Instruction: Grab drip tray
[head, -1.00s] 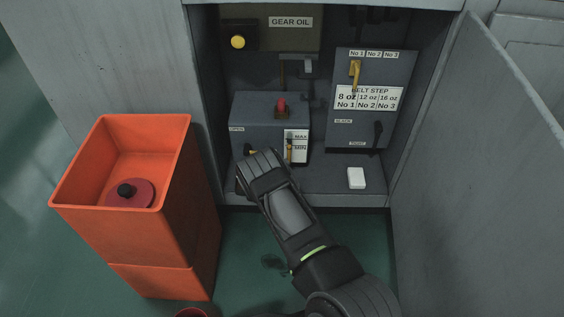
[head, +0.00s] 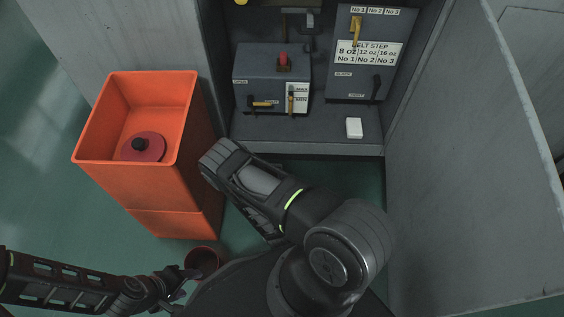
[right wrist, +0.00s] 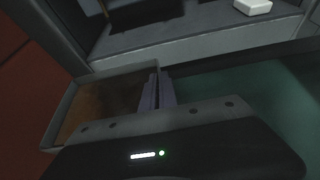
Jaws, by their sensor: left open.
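The drip tray (right wrist: 98,105) shows in the right wrist view as a shallow grey-rimmed tray with a brown inside. My right gripper (right wrist: 157,92) has its two fingers close together on the tray's right wall. In the head view the right gripper (head: 215,160) is just outside the front of the cabinet, beside the orange bin. The arm and gripper hide the tray there. My left gripper (head: 176,284) is open and empty at the bottom left, close to a dark red round container (head: 203,262).
The orange bin (head: 182,125) stands left of the cabinet, with a dark red lid with a black knob (head: 143,147) inside. The cabinet shelf (head: 310,127) holds a control box with a red knob (head: 262,68) and a white block (head: 354,128). The open cabinet door (head: 460,150) bounds the right.

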